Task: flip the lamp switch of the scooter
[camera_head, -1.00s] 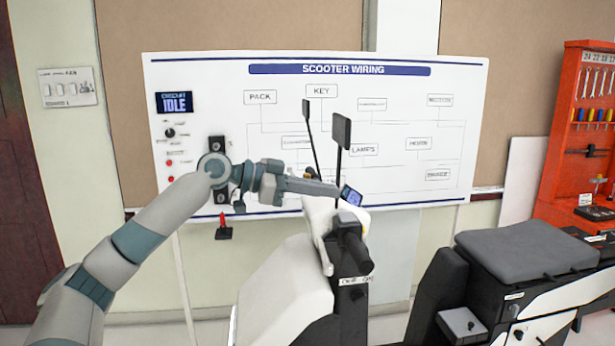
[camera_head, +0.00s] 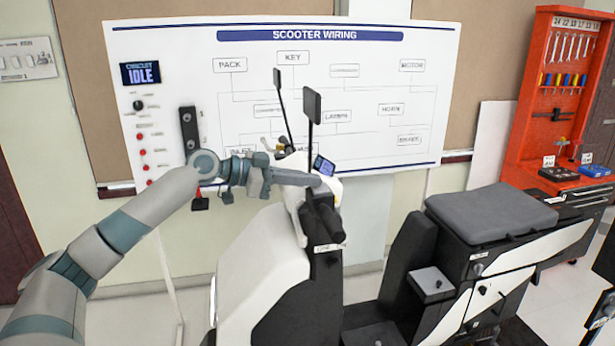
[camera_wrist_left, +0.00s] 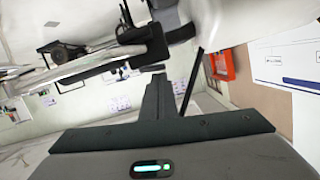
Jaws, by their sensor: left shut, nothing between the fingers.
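The white and black scooter (camera_head: 262,262) stands in the middle of the head view, with its small display (camera_head: 323,166), dark handlebar grip (camera_head: 322,218) and two mirrors on stalks. I cannot make out the lamp switch; it is too small or hidden by the gripper and handlebar. My left gripper (camera_head: 314,181) is shut and empty, pointing right, just below the display and above the dark grip. I cannot tell whether it touches the scooter. In the left wrist view, the dark fingers (camera_wrist_left: 160,97) are together, with blurred scooter parts above them. My right gripper is not in view.
The scooter wiring board (camera_head: 400,60) hangs behind, with a status screen (camera_head: 140,73) at its left. An orange tool rack (camera_head: 560,90) is at the far right. A mirror (camera_head: 311,105) rises just above the gripper.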

